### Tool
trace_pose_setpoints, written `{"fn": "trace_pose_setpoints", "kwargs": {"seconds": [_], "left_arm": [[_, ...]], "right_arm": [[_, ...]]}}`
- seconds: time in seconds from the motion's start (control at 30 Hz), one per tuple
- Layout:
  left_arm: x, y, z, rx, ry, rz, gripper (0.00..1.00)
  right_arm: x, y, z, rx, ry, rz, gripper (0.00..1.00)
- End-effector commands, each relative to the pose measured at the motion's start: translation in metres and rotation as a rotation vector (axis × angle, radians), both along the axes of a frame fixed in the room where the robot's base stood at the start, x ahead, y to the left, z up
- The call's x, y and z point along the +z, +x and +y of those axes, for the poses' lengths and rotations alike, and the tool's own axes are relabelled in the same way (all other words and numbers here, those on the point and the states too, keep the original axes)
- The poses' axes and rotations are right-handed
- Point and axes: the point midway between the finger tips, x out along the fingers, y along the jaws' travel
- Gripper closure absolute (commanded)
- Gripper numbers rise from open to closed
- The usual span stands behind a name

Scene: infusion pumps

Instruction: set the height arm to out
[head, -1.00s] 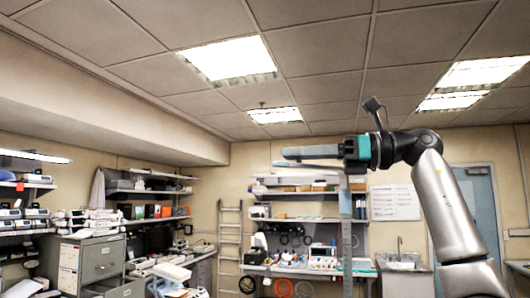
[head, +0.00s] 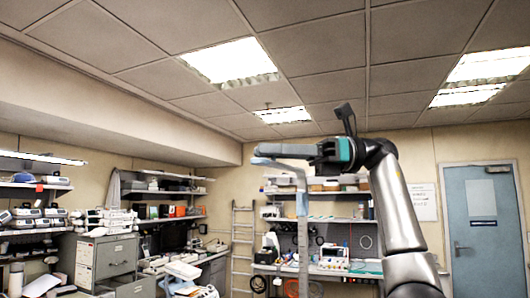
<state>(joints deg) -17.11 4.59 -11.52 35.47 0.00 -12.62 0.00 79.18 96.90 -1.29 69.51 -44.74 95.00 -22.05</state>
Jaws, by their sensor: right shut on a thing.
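The height arm (head: 285,149) is a flat blue-grey bar near the top of a grey upright post (head: 303,225), in the middle of the head view. It extends to the left of the post, roughly level, with a paler end piece at its left tip. My right gripper (head: 324,153), dark with a teal band, comes in from the right and is shut on the height arm near the post. The gripper's fingers and the post's top hide part of the joint. My left gripper is not in view.
Behind stand a workbench (head: 340,270) with instruments, wall shelves (head: 340,192) and a ladder (head: 243,245). A filing cabinet (head: 107,257) and loaded shelves stand at the left. A blue door (head: 485,230) is at the right. The space around the height arm looks clear.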

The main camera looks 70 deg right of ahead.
Motion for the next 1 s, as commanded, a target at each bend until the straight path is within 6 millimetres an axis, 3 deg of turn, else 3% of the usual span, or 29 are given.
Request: {"fn": "trace_pose_setpoints", "kwargs": {"seconds": [0.47,0.5,0.7,1.0], "left_arm": [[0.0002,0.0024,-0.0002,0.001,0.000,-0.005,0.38],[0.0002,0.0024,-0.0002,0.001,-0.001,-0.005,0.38],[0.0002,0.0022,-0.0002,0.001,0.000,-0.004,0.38],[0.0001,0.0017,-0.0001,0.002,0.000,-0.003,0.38]], "right_arm": [[0.0004,-0.0032,0.0006,0.009,0.001,-0.002,1.00],[0.0003,-0.0032,0.0006,0.008,0.001,-0.001,0.72],[0.0001,-0.0028,0.0006,0.008,0.001,0.001,0.49],[-0.0002,-0.0019,0.0009,0.009,0.000,0.001,0.48]]}}
